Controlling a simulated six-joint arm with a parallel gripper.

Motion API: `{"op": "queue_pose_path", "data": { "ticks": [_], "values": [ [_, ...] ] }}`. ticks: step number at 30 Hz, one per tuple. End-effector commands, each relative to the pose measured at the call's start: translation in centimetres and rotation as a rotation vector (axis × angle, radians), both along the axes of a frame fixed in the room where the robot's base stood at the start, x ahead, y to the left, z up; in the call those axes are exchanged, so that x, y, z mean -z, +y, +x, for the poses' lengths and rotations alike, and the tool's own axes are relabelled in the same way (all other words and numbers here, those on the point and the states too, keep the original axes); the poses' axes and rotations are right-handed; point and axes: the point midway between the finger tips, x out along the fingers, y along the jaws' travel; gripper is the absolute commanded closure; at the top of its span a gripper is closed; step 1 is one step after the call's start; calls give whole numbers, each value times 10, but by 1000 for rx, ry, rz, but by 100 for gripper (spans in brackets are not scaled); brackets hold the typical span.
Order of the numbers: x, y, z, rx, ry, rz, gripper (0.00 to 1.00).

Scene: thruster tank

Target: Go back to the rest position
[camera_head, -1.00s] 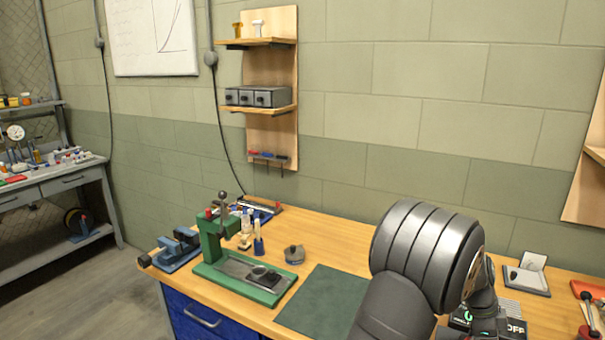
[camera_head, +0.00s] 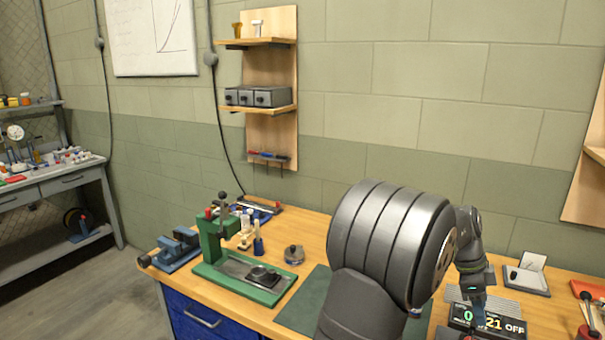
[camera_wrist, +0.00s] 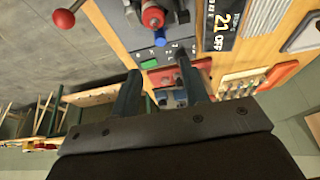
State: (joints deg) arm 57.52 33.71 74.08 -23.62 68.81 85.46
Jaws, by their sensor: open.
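My gripper (camera_wrist: 158,67) is open, its two dark fingers apart in the wrist view. I see nothing held between them. Behind the fingers shows a grey panel with a green button (camera_wrist: 150,63) and a red part with a blue tip (camera_wrist: 160,40); I cannot tell how far off they are. In the head view my arm fills the lower middle and right. My wrist hangs over the right side of the bench, in front of a display box (camera_head: 510,325) reading "21 OFF". The fingertips are hard to make out there.
The wooden bench (camera_head: 318,232) carries a green press (camera_head: 212,240), a blue vise (camera_head: 175,250), a round grey pot (camera_head: 294,254) and a green mat (camera_head: 300,312), partly hidden by my arm. A grey tray (camera_head: 527,280) lies right. A wall shelf (camera_head: 257,108) stands behind.

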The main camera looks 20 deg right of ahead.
Motion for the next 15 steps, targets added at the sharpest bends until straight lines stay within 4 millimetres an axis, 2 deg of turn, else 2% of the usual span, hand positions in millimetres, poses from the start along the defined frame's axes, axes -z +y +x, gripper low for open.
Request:
{"op": "queue_pose_path", "data": {
  "ticks": [1,9,10,15],
  "values": [
    [-11,3,4,-2,-3,-4,59],
    [-60,18,19,-2,-3,-2,59],
    [-47,15,14,1,2,5,59],
    [-14,5,4,1,3,4,59]
  ]
}}
